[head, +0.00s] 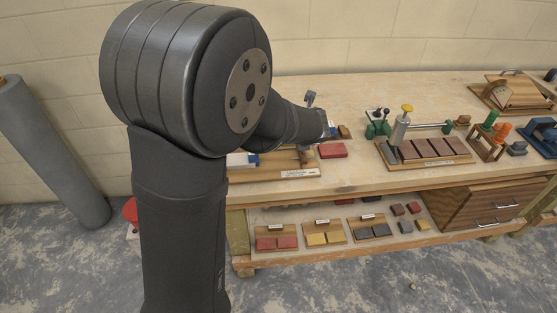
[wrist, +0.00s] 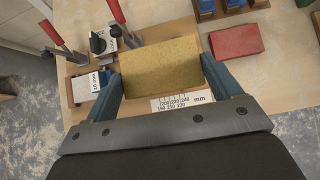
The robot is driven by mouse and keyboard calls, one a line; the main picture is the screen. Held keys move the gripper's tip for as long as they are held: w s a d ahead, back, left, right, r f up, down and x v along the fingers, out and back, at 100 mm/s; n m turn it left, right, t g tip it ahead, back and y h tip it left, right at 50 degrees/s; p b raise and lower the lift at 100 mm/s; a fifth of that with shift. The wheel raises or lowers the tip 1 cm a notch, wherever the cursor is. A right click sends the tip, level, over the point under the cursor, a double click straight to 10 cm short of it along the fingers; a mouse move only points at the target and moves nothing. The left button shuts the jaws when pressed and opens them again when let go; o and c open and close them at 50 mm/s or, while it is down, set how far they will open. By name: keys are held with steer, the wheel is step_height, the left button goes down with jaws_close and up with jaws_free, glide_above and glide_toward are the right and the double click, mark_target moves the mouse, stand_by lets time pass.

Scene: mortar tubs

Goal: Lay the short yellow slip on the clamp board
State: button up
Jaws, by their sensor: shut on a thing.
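The yellow slip (wrist: 160,73) sits between the two blue fingers of my gripper (wrist: 162,86) in the wrist view. The gripper is shut on its two ends. The clamp board (wrist: 185,32) is a pale wooden board under the slip, with a millimetre scale label along its near edge. Two red-handled clamps (wrist: 118,12) stand at its left. I cannot tell whether the slip touches the board or hangs just above it. In the head view the clamp board (head: 270,176) is partly hidden by my arm, and the slip is not clearly visible there.
A red block (wrist: 237,41) lies right of the board, also in the head view (head: 332,150). Farther right stand a rack of brown slips (head: 440,161) and a wooden holder with green and orange handles (head: 487,147). The shelf below holds several coloured slips.

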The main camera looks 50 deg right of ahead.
steer(key=w, duration=0.1)
steer(key=w+a, duration=0.1)
steer(key=w, duration=0.2)
steer(key=shift+w+a+r, duration=0.1)
steer(key=shift+w+a, duration=0.05)
steer(key=shift+a, duration=0.15)
steer(key=shift+w+f, duration=0.15)
steer(key=shift+f, duration=4.85)
steer(key=o, duration=0.8)
steer(key=shift+f, duration=0.15)
steer(key=shift+c, duration=0.2)
steer(key=shift+o, duration=0.7)
